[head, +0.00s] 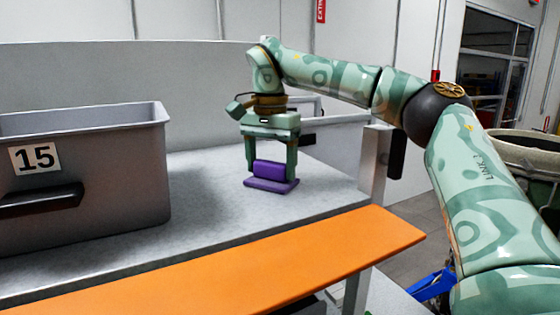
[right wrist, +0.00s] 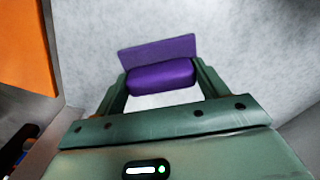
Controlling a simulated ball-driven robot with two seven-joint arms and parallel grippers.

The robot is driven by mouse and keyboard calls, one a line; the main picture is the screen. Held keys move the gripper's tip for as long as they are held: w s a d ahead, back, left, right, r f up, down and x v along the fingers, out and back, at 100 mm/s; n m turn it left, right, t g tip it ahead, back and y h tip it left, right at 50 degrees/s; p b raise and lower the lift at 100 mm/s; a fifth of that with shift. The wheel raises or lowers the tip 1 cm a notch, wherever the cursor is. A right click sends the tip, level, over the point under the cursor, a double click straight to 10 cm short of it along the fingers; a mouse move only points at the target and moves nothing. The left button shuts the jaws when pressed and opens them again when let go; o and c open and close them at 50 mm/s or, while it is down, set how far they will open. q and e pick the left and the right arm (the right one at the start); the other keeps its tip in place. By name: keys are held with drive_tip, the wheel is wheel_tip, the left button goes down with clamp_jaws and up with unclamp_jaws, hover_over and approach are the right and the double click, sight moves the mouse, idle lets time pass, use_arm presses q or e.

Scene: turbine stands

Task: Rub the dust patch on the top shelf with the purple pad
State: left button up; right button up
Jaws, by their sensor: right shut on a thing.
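The purple pad (head: 270,185) has a flat plate below and a thick rounded grip block on top. My right gripper (head: 271,170) points down and is shut on the grip block, one finger at each end. The plate is at the surface of the grey speckled top shelf (head: 325,187); I cannot tell whether it touches. In the right wrist view the pad (right wrist: 158,48) sits between the fingers (right wrist: 160,78) with bare shelf around it. I cannot make out a distinct dust patch; the shelf left of the pad looks darker, perhaps from shadow. My left gripper is not in view.
A grey bin (head: 110,175) marked 15 stands on the shelf at the left. An orange board (head: 240,262) runs along the shelf's front edge. A grey upright post (head: 374,160) stands at the right end. The shelf between bin and pad is clear.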

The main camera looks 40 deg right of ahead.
sight(254, 183)
drive_tip(key=shift+w+a+f, duration=0.1)
drive_tip(key=shift+w+a, duration=0.1)
drive_tip(key=shift+a, duration=0.7)
drive_tip(key=shift+w+a+f, duration=0.1)
drive_tip(key=shift+w+a, duration=0.05)
drive_tip(key=shift+a, duration=0.75)
drive_tip(key=shift+w+a+r, duration=0.1)
drive_tip(key=shift+w+a, duration=0.2)
drive_tip(key=shift+a, duration=0.7)
drive_tip(key=shift+w+a+r, duration=0.1)
drive_tip(key=shift+w+a, duration=0.2)
drive_tip(key=shift+a, duration=0.7)
drive_tip(key=shift+w+a+r, duration=0.1)
drive_tip(key=shift+w+a, duration=0.2)
drive_tip(key=shift+a, duration=0.7)
drive_tip(key=shift+s+d+r, duration=0.1)
drive_tip(key=shift+d+r, duration=0.1)
drive_tip(key=shift+r, duration=2.8)
wheel_tip(254, 183, up, 3)
drive_tip(key=shift+a+r, duration=0.1)
drive_tip(key=shift+f, duration=0.2)
